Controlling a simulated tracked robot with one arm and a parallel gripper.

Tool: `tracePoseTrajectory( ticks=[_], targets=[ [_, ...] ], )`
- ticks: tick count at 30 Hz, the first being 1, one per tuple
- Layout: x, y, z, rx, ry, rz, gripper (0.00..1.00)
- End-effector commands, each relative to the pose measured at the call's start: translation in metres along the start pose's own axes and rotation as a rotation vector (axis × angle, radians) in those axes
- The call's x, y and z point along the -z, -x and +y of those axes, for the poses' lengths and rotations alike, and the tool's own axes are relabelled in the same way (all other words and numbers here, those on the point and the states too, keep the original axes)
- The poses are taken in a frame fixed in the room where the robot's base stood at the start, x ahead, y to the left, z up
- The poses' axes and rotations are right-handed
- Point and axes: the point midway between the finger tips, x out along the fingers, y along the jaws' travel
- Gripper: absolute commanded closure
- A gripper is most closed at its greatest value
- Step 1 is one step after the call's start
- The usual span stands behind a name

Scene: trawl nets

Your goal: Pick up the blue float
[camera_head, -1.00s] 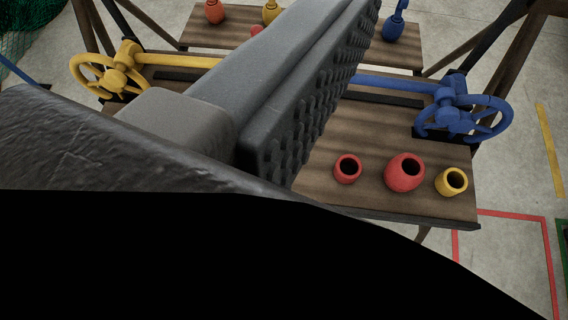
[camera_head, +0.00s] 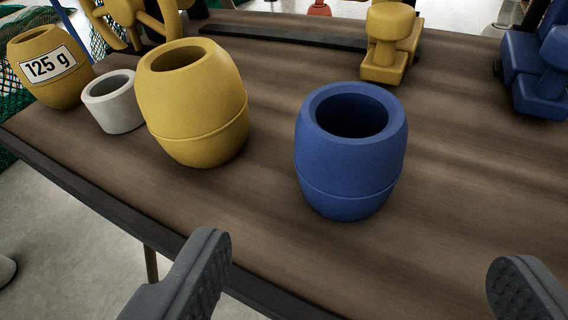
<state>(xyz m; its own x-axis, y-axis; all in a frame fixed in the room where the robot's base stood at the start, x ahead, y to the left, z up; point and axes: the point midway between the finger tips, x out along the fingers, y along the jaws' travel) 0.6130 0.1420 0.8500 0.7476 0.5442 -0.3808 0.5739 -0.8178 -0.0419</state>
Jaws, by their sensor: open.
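The blue float (camera_head: 345,165) is a barrel shape with a round hole in its top. It stands upright on the wooden table (camera_head: 455,225), right of the middle of the view. My gripper (camera_head: 365,270) is open, with one dark ridged finger at the lower left and the other at the lower right. The fingers are apart and empty, on the near side of the float. The float appears between them and beyond them, and neither finger visibly touches it.
Left of the blue float stand a large yellow float (camera_head: 195,110), a small white float (camera_head: 112,102) and a yellow float labelled "125 g" (camera_head: 45,85). A yellow fitting (camera_head: 390,45) and a blue fitting (camera_head: 540,70) are behind. The table's dark front edge (camera_head: 100,215) runs below.

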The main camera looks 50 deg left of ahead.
Motion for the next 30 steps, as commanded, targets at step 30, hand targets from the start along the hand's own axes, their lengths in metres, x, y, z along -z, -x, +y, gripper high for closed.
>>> tracePoseTrajectory(
  ticks=[30],
  targets=[
    [-0.001,-0.119,-0.001,0.0,0.002,-0.003,0.21]
  ],
)
